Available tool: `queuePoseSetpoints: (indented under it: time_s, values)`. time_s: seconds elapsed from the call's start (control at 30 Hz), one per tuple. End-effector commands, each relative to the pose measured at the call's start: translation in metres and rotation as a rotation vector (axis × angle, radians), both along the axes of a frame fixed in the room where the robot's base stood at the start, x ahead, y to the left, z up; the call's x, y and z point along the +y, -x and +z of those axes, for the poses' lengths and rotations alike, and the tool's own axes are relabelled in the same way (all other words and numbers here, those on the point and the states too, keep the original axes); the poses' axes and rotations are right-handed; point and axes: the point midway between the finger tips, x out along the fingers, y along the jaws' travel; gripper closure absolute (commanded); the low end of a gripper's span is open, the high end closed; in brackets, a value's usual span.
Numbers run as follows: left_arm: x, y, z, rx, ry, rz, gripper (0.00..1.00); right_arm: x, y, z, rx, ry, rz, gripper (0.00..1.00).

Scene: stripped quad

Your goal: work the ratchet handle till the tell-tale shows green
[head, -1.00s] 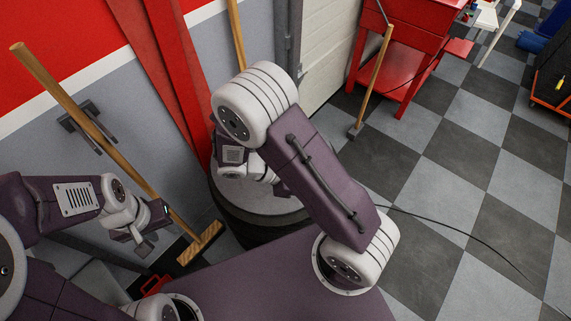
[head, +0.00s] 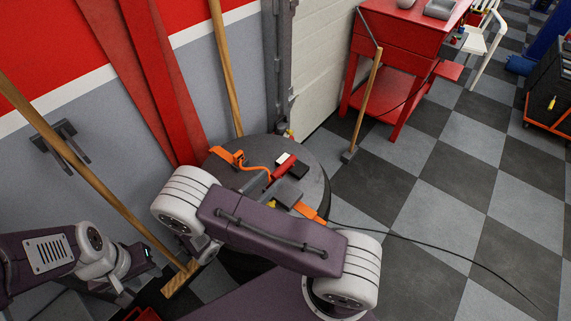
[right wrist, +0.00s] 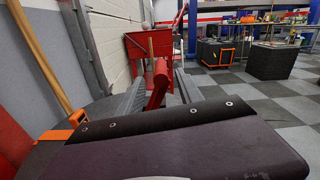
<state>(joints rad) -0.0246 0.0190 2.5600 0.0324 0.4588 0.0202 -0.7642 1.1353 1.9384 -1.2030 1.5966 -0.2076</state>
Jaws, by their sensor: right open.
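An orange strap (head: 257,169) runs over the top of a dark round drum (head: 315,180), and shows at the left in the right wrist view (right wrist: 62,132). A red ratchet handle (head: 284,168) stands at the strap, with a black block and a small white patch (head: 284,158) beside it. I cannot tell whether this patch is the tell-tale; I see no green there. My right gripper (right wrist: 158,92) is open, its grey fingers on either side of the red handle (right wrist: 160,78). My right arm hides the drum's near side. My left gripper (head: 130,290) hangs low at left, apart from the drum.
A wooden broom (head: 90,175) leans at the left, and another wooden pole (head: 225,70) stands behind the drum by the wall. A red bench (head: 400,45) with a hammer-like tool (head: 365,100) stands beyond. A black cable crosses the checkered floor (head: 430,200), which is mostly clear at right.

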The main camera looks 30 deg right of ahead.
Motion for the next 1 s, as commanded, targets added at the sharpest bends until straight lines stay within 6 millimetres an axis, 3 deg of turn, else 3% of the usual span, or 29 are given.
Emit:
queuePoseSetpoints:
  time_s: [0.2, 0.33, 0.7, 0.87, 1.0]
  values:
    - [0.000, 0.000, 0.003, 0.000, 0.000, 0.000, 0.64, -0.045, -0.016, 0.001, 0.002, 0.000, -0.008, 0.57]
    - [0.000, 0.000, 0.004, 0.000, 0.000, 0.000, 0.64, -0.063, -0.024, 0.001, 0.001, -0.001, -0.007, 0.57]
    - [0.000, 0.000, 0.004, 0.000, 0.000, 0.000, 0.64, -0.072, -0.029, 0.000, 0.001, -0.002, -0.002, 0.57]
    - [0.000, 0.000, 0.004, 0.000, 0.000, 0.000, 0.64, -0.072, -0.029, 0.000, 0.001, -0.002, -0.002, 1.00]
    - [0.000, 0.000, 0.004, 0.000, 0.000, 0.000, 0.64, -0.071, -0.029, 0.000, 0.001, -0.002, -0.002, 1.00]
